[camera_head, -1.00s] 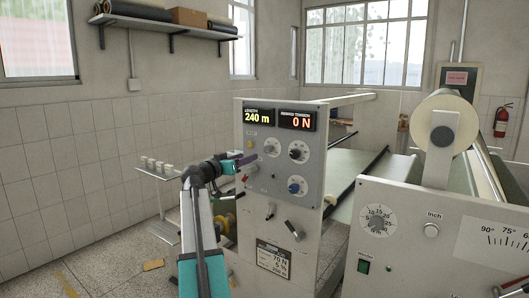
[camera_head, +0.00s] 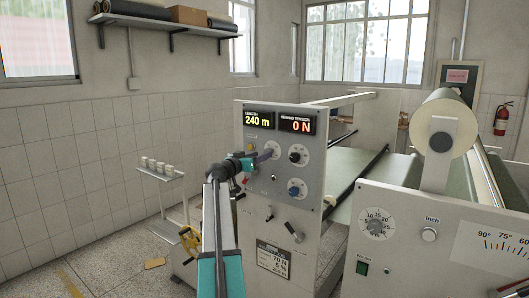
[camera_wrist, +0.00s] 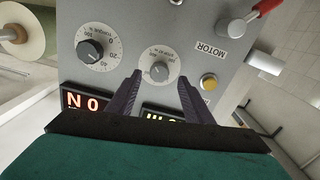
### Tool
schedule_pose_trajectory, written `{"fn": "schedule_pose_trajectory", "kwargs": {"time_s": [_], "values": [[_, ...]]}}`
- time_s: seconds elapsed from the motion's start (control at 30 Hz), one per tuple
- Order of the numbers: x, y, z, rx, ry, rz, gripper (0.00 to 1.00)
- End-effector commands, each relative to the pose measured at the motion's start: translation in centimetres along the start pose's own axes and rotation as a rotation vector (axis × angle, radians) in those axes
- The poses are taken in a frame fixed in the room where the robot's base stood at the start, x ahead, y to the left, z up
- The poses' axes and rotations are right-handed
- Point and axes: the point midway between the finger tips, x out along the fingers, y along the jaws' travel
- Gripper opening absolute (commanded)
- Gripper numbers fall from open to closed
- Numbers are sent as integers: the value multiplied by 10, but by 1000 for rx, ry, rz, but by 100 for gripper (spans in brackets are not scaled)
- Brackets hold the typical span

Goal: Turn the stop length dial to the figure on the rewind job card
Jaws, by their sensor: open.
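The stop length dial (camera_head: 271,152) is the pale round dial with a grey knob under the length display on the machine panel. In the wrist view the dial (camera_wrist: 159,72) shows upside down, its knob between my fingertips. My gripper (camera_wrist: 160,79) is open, a purple finger on either side of the knob; I cannot tell whether they touch it. In the head view my gripper (camera_head: 266,155) reaches the dial from the left and partly covers it. The length display (camera_head: 258,119) reads 240 m. The job card (camera_head: 273,258) shows 70 N and 5 %; its lowest line is too small to read surely.
A black-knobbed dial (camera_head: 298,154) sits close to the right, with a blue knob (camera_head: 297,188) below it. The tension display (camera_head: 297,124) reads 0 N. In the wrist view, a yellow button (camera_wrist: 209,82) and a red-tipped lever (camera_wrist: 240,20) lie right of the dial.

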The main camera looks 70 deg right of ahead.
Motion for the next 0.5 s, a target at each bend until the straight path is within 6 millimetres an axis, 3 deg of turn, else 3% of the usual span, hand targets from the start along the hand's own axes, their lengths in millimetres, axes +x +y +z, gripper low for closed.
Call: {"fn": "schedule_pose_trajectory", "kwargs": {"time_s": [0.2,0.5], "values": [[29,0,-3,1,0,1,47],[43,0,0,0,-1,1,47]]}}
